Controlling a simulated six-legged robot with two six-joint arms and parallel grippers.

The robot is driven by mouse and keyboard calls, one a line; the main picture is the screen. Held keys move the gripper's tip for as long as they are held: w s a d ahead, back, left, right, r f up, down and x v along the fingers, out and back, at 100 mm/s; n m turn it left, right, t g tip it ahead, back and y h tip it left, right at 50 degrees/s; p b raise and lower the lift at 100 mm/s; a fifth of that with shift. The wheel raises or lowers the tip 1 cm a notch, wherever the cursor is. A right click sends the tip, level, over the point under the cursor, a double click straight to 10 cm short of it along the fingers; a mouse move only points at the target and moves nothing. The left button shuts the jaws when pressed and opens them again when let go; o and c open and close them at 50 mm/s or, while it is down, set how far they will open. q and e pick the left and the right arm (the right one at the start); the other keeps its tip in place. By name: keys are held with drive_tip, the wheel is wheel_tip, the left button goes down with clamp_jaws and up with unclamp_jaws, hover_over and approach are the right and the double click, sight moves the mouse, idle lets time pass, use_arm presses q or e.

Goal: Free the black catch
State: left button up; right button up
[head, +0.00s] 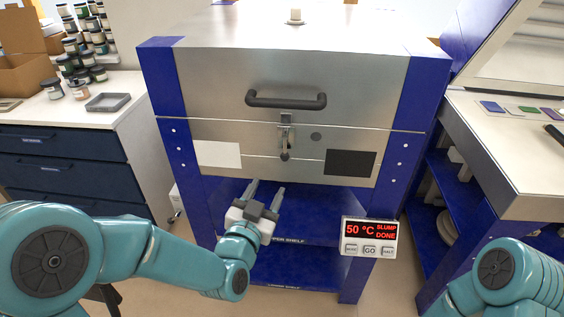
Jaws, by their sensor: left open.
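The kiln (370,75) has a brushed metal body with blue corner posts and a dark lid handle (286,99). The catch (285,138) sits at the middle of its front, across the seam between lid and body, with a dark lever end hanging down. My left gripper (265,188) is open and empty, below the catch and a little to its left, with its two fingers pointing up toward the kiln front. It appears apart from the catch. Of my right arm only a teal part shows at the lower right; its gripper is out of view.
A control panel (370,237) at the lower right reads 50 °C, SLUMP DONE. Blue shelves (325,205) lie under the kiln. A drawer cabinet (60,165) with jars and a grey tray (108,102) stands left. A worktable (500,150) with coloured sheets stands right.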

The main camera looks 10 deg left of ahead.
sight(283, 159)
use_arm(q)
drive_tip(key=w, duration=0.3)
drive_tip(key=w+d, duration=0.1)
drive_tip(key=w, duration=0.3)
drive_tip(key=w+d+p, duration=0.1)
drive_tip(key=w, duration=0.3)
drive_tip(key=shift+w+d+f, duration=0.15)
drive_tip(key=shift+w, duration=0.05)
clamp_jaws()
